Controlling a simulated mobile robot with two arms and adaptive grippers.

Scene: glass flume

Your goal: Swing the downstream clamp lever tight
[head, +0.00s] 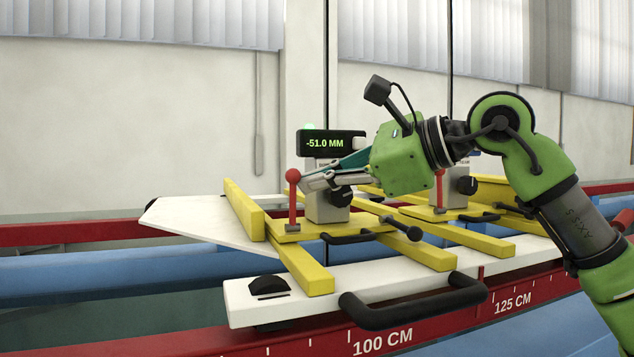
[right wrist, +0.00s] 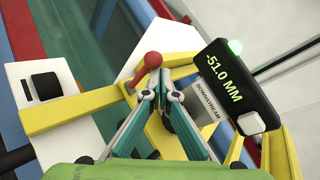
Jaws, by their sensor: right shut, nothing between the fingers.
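The downstream clamp lever is a red lever with a ball knob (head: 293,178), standing about upright on the near yellow carriage in the head view. In the right wrist view the red lever (right wrist: 151,61) shows just beyond the fingertips, beside a housing labelled DOWNSTREAM. My right gripper (head: 305,184) reaches in from the right with its fingertips close to the lever, just below the knob's height. In the right wrist view its fingers (right wrist: 162,94) are together and empty. I cannot tell whether they touch the lever. My left gripper is not in view.
A gauge display (head: 332,143) reading -51.0 MM with a green light stands behind my fingers. A second red lever (head: 439,187) stands farther right. Yellow frame bars (head: 300,267), black handles (head: 415,308) and a white plate (head: 195,220) surround the carriage. A red scale rail runs along the front.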

